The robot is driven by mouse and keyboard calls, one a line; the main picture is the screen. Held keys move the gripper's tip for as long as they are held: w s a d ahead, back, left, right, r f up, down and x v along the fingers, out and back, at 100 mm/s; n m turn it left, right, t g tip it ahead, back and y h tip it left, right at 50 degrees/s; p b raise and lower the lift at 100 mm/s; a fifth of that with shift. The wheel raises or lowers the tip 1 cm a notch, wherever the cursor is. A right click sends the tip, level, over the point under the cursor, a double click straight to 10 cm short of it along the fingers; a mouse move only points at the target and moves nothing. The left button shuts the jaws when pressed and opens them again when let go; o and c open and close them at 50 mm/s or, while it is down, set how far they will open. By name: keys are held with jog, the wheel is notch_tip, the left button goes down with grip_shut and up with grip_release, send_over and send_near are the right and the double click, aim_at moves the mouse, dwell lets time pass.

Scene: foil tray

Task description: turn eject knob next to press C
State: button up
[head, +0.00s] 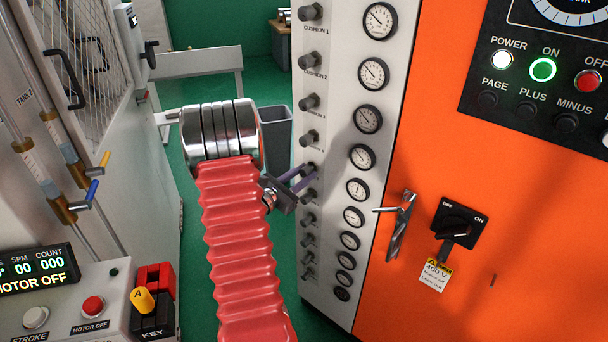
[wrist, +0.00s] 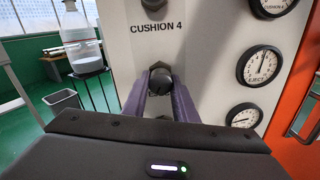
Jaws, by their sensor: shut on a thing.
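The dark knob (wrist: 160,78) sits on the white panel below the label CUSHION 4, with a gauge marked EJECT (wrist: 261,66) to its right in the wrist view. My gripper (wrist: 160,92) has its two purple fingers on either side of this knob and is shut on it. In the head view my gripper (head: 308,173) reaches the knob column from the left, and its fingers largely hide the knob there. No label reading press C is legible.
Other knobs (head: 309,101) stand close above and below on the white panel, beside a column of gauges (head: 368,118). A lever handle (head: 400,225) and a rotary switch (head: 457,226) are on the orange cabinet. A grey bin (head: 276,130) stands behind my arm.

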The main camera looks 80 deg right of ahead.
jog(key=shift+n, duration=0.4)
jog(key=n, duration=0.9)
jog(key=shift+r, duration=0.1)
dwell(0.5)
jog(key=o, duration=1)
jog(key=shift+s, duration=0.1)
jog(key=shift+o, duration=0.2)
jog(key=shift+a, duration=0.1)
jog(key=v, duration=1.3)
jog(key=shift+w+a, duration=0.3)
